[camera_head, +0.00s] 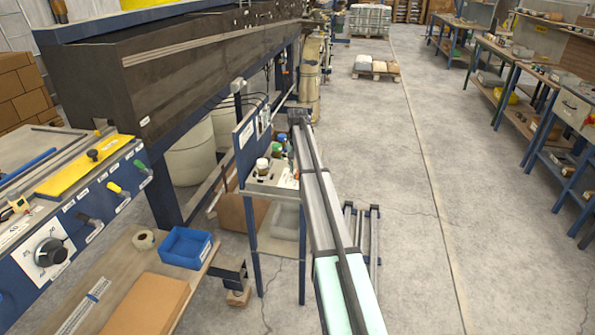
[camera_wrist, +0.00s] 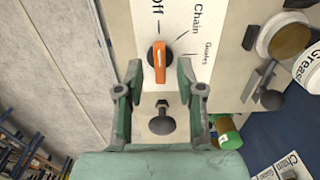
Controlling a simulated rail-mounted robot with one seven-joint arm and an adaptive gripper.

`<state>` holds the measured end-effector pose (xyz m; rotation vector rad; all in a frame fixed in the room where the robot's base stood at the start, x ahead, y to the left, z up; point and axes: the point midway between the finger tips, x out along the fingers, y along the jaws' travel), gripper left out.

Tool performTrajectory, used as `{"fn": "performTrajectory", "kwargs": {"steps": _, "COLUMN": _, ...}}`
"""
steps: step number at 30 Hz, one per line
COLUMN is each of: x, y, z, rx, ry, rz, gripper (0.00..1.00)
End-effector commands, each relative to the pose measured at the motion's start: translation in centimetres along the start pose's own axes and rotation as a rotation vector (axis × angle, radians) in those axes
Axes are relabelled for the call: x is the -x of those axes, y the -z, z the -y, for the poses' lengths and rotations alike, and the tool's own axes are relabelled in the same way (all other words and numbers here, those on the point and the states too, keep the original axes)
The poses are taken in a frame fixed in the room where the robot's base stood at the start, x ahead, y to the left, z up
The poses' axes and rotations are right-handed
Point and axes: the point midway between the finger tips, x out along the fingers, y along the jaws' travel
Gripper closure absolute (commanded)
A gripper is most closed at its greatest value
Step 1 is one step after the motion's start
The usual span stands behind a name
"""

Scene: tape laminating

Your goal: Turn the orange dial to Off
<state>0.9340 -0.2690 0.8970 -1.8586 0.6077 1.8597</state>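In the wrist view the orange dial (camera_wrist: 159,62) sits on a cream panel (camera_wrist: 145,105) with the printed labels "Off", "Chain" and "Guides". Its long handle lies nearly upright in the picture, its upper end in line with the mark for "Off". I cannot tell which end is the pointer. My gripper (camera_wrist: 159,72) is open, with one finger on each side of the dial's lower part. Small gaps show between the fingers and the dial. In the head view I cannot make out the dial or the gripper clearly.
A black knob (camera_wrist: 162,123) stands on the panel between my fingers. A grease jar (camera_wrist: 309,69), an amber pot (camera_wrist: 285,38) and a green-capped bottle (camera_wrist: 228,133) are to the right. The head view shows a blue bin (camera_head: 187,248) on a shelf and open floor (camera_head: 430,230) to the right.

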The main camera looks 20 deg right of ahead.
Motion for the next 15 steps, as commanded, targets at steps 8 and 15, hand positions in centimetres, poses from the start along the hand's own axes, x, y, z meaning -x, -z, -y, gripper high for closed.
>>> {"fn": "performTrajectory", "kwargs": {"steps": 8, "x": 5.3, "y": 0.1, "z": 0.0, "rx": 0.000, "ry": 0.001, "rz": -0.002, "gripper": 0.62}}
{"fn": "performTrajectory", "kwargs": {"steps": 15, "x": 9.1, "y": 0.1, "z": 0.0, "rx": 0.000, "ry": 0.000, "rz": -0.001, "gripper": 0.62}}
